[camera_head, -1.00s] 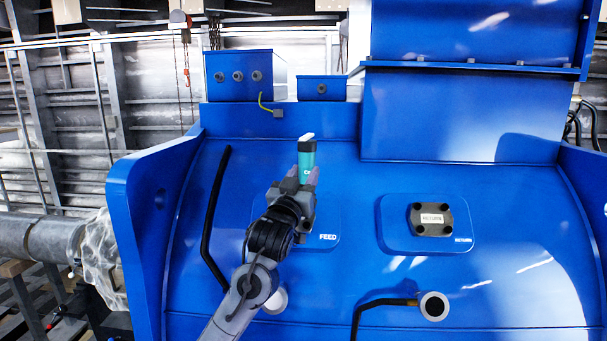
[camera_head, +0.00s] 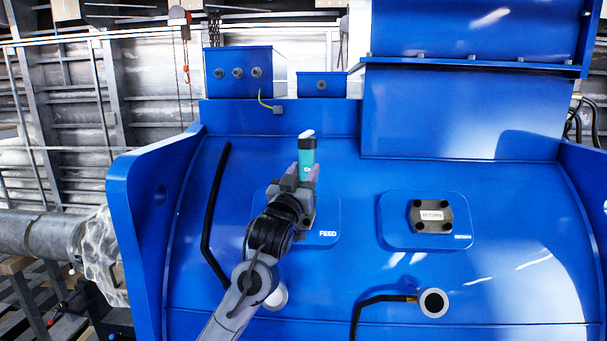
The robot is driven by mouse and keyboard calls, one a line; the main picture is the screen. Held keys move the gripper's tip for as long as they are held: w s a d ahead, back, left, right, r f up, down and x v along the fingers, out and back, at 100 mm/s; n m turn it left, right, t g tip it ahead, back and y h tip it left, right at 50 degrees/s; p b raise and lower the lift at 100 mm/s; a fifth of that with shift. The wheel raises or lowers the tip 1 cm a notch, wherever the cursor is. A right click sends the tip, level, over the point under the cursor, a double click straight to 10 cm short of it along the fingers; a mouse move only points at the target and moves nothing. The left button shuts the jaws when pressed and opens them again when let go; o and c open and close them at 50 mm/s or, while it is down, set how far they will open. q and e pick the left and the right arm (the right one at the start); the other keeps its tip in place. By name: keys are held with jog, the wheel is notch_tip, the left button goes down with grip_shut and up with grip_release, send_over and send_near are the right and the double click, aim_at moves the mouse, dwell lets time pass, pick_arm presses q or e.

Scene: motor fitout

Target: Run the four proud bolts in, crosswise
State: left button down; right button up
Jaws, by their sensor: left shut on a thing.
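My left gripper (camera_head: 298,182) is shut on a teal and black tool (camera_head: 307,160) with a pale tip at its top end. It holds the tool upright in front of the FEED pad (camera_head: 328,228) on the blue motor housing. My gripper and arm hide most of that pad, so its bolts cannot be seen. The RETURN cover (camera_head: 431,216), a dark plate with a light label and bolts at its corners, sits on the pad to the right. How far its bolts stand out is too small to tell. My right gripper is not in view.
A black pipe (camera_head: 210,220) runs down the housing left of my arm. Another black pipe (camera_head: 380,299) ends near a round white-rimmed port (camera_head: 433,303) below the RETURN pad. Two blue boxes (camera_head: 240,75) stand on top. The face between FEED and RETURN is clear.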

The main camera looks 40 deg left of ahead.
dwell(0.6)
pick_arm(q)
jog(key=shift+f+b, duration=0.4)
jog(key=shift+f, duration=0.6)
dwell(0.5)
jog(key=shift+r, duration=0.5)
jog(key=shift+r+p, duration=1.55)
jog(key=shift+r, duration=0.35)
